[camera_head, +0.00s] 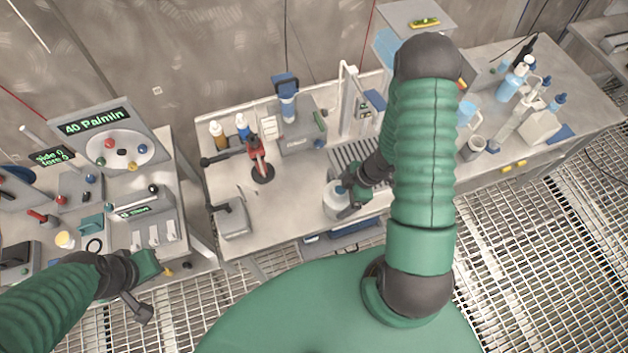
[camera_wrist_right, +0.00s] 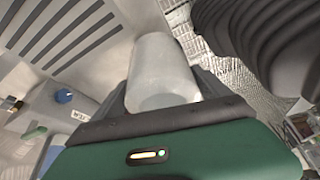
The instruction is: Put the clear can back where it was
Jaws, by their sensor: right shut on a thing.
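The clear can (camera_head: 335,203), pale and whitish, is at the front of the middle bench, just left of the slotted grille. My right gripper (camera_head: 347,194) is shut on it. In the right wrist view the can (camera_wrist_right: 160,75) stands between the two dark fingers, which close on its sides. My left gripper (camera_head: 140,290) hangs low at the left, in front of the left console. Nothing shows in it, and its jaw opening is unclear.
The grille (camera_head: 352,157) is beside the can, with a upright stand (camera_head: 348,100) behind it. A red tool on a round base (camera_head: 262,172) and a grey box (camera_head: 232,220) are to the left. Bottles (camera_head: 512,82) crowd the right bench. Bare bench lies between red tool and can.

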